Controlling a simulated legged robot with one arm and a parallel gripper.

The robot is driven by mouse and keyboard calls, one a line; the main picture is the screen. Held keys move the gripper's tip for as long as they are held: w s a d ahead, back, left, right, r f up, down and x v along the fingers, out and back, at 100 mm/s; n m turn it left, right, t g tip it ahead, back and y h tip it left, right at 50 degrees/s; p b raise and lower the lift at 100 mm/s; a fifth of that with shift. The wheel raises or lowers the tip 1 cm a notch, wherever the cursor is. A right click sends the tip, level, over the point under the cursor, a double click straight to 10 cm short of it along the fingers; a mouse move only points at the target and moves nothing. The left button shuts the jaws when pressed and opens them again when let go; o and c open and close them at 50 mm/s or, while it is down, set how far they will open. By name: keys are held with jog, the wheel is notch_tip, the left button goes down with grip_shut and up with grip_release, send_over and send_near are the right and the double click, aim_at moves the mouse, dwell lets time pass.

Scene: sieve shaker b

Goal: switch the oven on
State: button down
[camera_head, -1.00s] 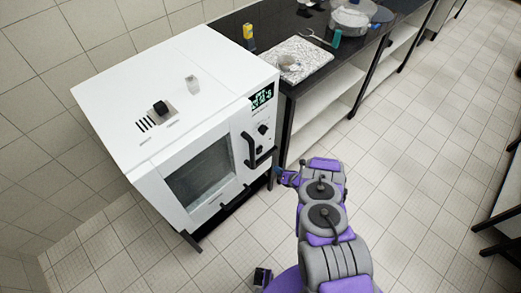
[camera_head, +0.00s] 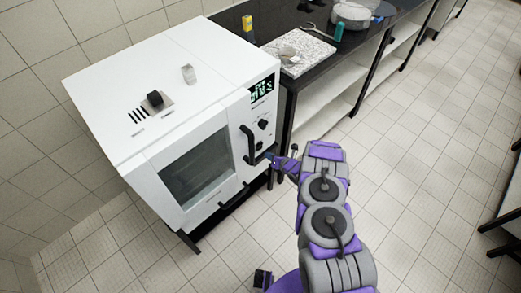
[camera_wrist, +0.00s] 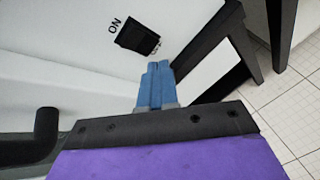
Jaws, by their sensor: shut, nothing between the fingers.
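The white oven (camera_head: 165,85) stands at the left in the head view, its door with a dark window (camera_head: 197,168) and black handle (camera_head: 249,146). A lit green display (camera_head: 262,90) and black controls sit on the panel right of the door. In the wrist view a black switch (camera_wrist: 139,37) marked "ON" is on the white front, just beyond the fingertips. My gripper (camera_wrist: 157,68), with blue fingers, is shut and empty, its tips below and slightly right of the switch; I cannot tell if they touch it. In the head view my gripper (camera_head: 270,156) is at the panel's lower part, beside the handle.
A black counter (camera_head: 285,25) with a speckled slab (camera_head: 308,54), a yellow bottle (camera_head: 248,28) and a round metal pan (camera_head: 352,14) stands behind the oven. A black knob (camera_head: 154,98) is on the oven top.

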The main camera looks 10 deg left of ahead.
aim_at(260, 147)
jog(key=shift+w+a+r+p, duration=0.2)
jog(key=shift+w+a, duration=0.15)
jog(key=shift+a, duration=0.15)
jog(key=shift+w+a+r+p, duration=0.15)
jog(key=shift+w+a+r, duration=0.05)
jog(key=shift+w+a, duration=0.2)
jog(key=shift+a+r, duration=0.1)
jog(key=shift+r, duration=0.05)
dwell(1.4)
jog(key=shift+w+a+r+p, duration=0.1)
jog(key=shift+a+r+p, duration=0.05)
jog(key=shift+p, duration=0.5)
jog(key=shift+w+a+p, duration=0.25)
jog(key=shift+a+p, duration=0.05)
jog(key=shift+p, duration=0.05)
dwell(0.3)
dwell(0.4)
jog(key=shift+s+d+p, duration=0.25)
jog(key=shift+d+p, duration=0.15)
jog(key=shift+p, duration=0.45)
jog(key=shift+s+d, duration=0.15)
jog(key=shift+s, duration=0.05)
jog(key=shift+f, duration=0.2)
